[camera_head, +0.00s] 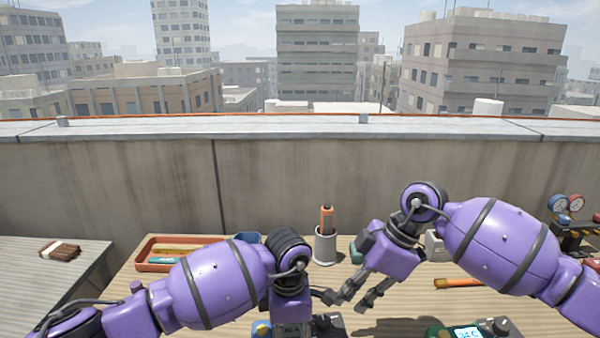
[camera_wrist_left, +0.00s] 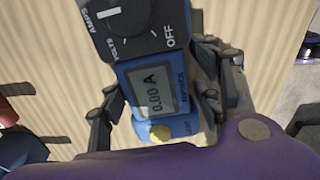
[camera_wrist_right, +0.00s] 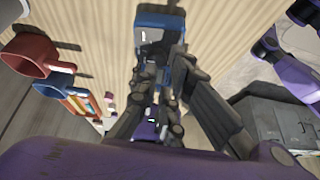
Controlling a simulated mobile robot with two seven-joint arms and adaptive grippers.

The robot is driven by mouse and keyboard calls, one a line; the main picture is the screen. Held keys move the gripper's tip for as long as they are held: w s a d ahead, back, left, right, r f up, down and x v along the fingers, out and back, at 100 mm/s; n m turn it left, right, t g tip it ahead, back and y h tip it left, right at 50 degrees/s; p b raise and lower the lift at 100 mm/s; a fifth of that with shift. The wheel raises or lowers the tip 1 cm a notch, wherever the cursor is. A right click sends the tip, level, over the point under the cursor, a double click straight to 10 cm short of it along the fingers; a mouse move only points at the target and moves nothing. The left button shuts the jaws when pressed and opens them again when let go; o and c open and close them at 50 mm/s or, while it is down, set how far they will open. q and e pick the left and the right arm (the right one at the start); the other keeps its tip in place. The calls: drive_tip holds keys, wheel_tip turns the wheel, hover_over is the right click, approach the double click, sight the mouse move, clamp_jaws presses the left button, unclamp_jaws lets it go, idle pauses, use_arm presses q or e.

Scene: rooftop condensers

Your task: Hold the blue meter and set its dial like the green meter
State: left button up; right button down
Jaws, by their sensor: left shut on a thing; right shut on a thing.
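The blue meter (camera_wrist_left: 160,98) is held face up between the fingers of my left gripper (camera_wrist_left: 165,100), near the table's front edge. It has a black dial (camera_wrist_left: 135,20) with AMPS, VOLTS and OFF labels, a display reading 0.00 A and a yellow button. My left gripper is shut on its sides. My right gripper (camera_wrist_right: 163,68) reaches down over the face of the blue meter (camera_wrist_right: 178,20) and is shut at the dial; the exact contact is hard to see. The green meter (camera_head: 434,330) stands at the front right, its lit display seeming to read in C; its dial setting is unclear.
An orange tray (camera_head: 150,266) with tools lies at the back left. An orange-handled tool (camera_head: 460,282) and a pressure gauge set (camera_head: 567,205) are at the right. A concrete parapet (camera_head: 120,180) bounds the back.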

sight(331, 323)
drive_tip(key=shift+w+a+r, duration=0.4)
drive_tip(key=shift+a, duration=0.2)
drive_tip(key=shift+w+a+r, duration=0.35)
drive_tip(key=shift+w+a, duration=0.05)
drive_tip(key=shift+a, duration=0.15)
drive_tip(key=shift+f, duration=0.15)
drive_tip(key=shift+d+f, duration=0.2)
drive_tip(key=shift+f, duration=1.65)
drive_tip(key=shift+d+f, duration=0.2)
drive_tip(key=shift+f, duration=1.6)
drive_tip(key=shift+s+a, duration=0.3)
drive_tip(key=shift+a, duration=0.25)
drive_tip(key=shift+s+d, duration=0.15)
drive_tip(key=shift+s, duration=0.3)
drive_tip(key=shift+s, duration=0.4)
